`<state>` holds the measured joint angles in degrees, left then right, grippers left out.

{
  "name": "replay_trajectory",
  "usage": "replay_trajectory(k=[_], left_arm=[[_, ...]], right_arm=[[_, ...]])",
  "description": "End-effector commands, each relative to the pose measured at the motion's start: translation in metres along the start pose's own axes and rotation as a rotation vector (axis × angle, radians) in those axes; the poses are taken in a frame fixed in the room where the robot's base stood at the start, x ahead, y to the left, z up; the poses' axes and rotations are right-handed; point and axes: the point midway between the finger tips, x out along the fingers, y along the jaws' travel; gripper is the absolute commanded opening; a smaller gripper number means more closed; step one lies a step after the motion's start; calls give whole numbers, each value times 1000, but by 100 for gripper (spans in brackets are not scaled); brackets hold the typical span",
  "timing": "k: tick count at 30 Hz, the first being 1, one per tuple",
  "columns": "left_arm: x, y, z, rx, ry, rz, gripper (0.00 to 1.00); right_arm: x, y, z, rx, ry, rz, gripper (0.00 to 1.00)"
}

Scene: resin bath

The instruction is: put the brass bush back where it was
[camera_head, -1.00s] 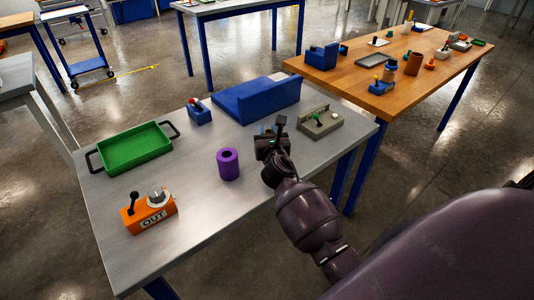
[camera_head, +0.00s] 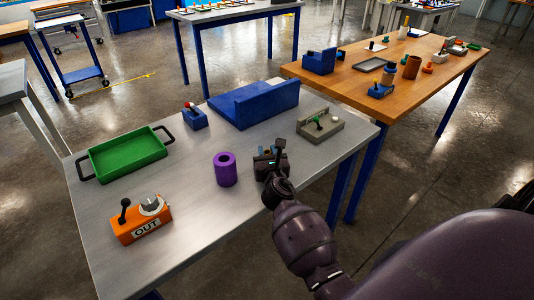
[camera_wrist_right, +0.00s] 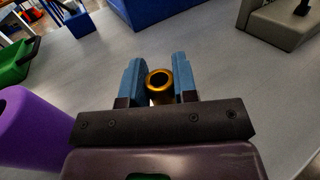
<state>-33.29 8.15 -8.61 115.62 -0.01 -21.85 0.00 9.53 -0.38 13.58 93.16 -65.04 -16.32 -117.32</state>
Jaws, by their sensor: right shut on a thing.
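The brass bush (camera_wrist_right: 159,84) is a short gold ring, seen from above with its open bore in the right wrist view. It sits between the blue fingers of my right gripper (camera_wrist_right: 158,80), which is shut on it. In the head view my right gripper (camera_head: 268,153) is low over the grey table, just right of the purple sleeve (camera_head: 225,169), and the bush cannot be made out there. I cannot tell whether the bush touches the table. My left gripper is not in view.
On the grey table (camera_head: 190,222) are a green tray (camera_head: 127,155), an orange block marked OUT (camera_head: 141,222), a small blue block (camera_head: 193,119), a large blue angled block (camera_head: 254,104) and a grey fixture (camera_head: 320,124). A wooden table (camera_head: 432,62) stands at the right.

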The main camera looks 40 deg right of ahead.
Motion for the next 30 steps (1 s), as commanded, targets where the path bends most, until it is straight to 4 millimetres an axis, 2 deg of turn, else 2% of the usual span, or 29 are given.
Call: replay_trajectory(k=[2, 3, 8, 20, 30], left_arm=[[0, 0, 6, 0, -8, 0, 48], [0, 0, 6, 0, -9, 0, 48], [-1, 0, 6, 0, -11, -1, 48], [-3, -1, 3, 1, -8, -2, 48], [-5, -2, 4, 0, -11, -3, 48]], right_arm=[[0, 0, -4, -1, 1, 0, 0], [0, 0, -4, 0, 2, 0, 28], [0, 0, -3, 0, 1, 0, 52], [-2, 0, 2, 0, 0, 0, 52], [-59, 0, 0, 0, 2, 0, 52]])
